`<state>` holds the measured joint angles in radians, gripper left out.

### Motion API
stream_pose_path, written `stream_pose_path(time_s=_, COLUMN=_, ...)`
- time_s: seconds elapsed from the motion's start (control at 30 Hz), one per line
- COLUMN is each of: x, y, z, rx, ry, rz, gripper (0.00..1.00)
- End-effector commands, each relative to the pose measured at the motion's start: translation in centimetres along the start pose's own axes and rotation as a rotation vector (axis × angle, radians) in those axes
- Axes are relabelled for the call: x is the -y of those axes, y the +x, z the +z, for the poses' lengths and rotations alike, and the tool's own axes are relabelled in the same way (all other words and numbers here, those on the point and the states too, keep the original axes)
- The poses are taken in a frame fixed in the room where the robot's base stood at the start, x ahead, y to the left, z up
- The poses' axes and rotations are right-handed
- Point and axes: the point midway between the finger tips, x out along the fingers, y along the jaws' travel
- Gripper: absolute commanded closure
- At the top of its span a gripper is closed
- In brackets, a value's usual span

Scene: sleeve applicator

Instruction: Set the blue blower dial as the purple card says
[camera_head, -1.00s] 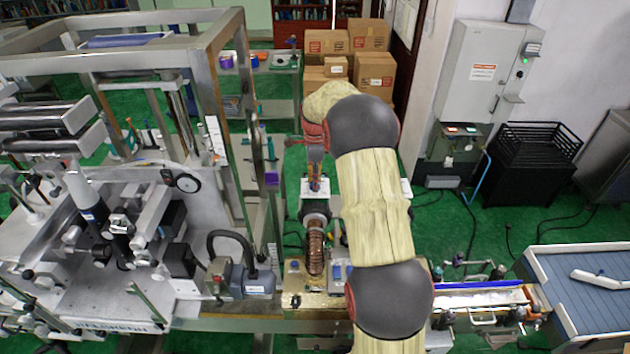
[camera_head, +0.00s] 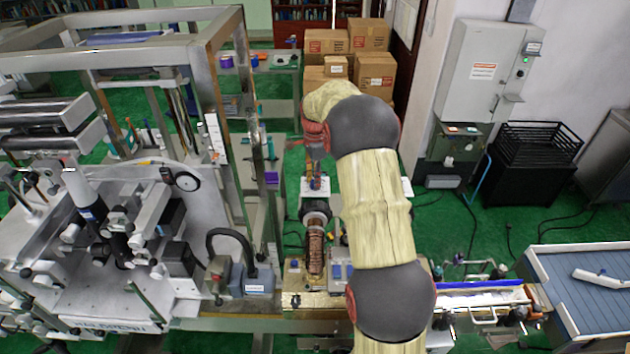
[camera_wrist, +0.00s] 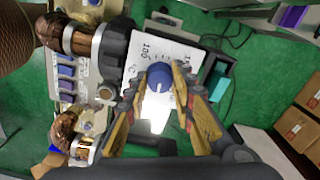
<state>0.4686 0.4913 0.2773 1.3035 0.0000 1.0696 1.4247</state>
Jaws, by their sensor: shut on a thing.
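The blue blower dial (camera_wrist: 159,76) shows in the wrist view in front of a white scale plate (camera_wrist: 140,52) with printed numbers, one of which looks like 100. My gripper (camera_wrist: 160,84) is shut on the dial, one finger on each side. The dial's pointer and exact setting cannot be made out. In the head view my gripper (camera_head: 316,178) is small and reaches down at the white plate (camera_head: 309,189), behind the copper-coloured blower barrel (camera_head: 315,250).
The applicator machine with its metal frame (camera_head: 225,120) stands close on the left. Cardboard boxes (camera_head: 375,75) are stacked behind. A grey wall cabinet (camera_head: 488,70) and black rack (camera_head: 530,165) stand right.

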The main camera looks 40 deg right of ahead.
Motion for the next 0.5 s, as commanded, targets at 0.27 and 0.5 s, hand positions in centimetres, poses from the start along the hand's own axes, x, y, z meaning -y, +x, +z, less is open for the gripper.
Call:
stream_pose_path(time_s=0.27, x=0.05, y=0.04, z=-0.02, rx=-0.001, ry=-0.26, rz=-0.002, gripper=1.0)
stream_pose_path(time_s=0.5, x=0.03, y=0.07, z=-0.02, rx=-0.001, ry=-0.488, rz=-0.002, gripper=1.0)
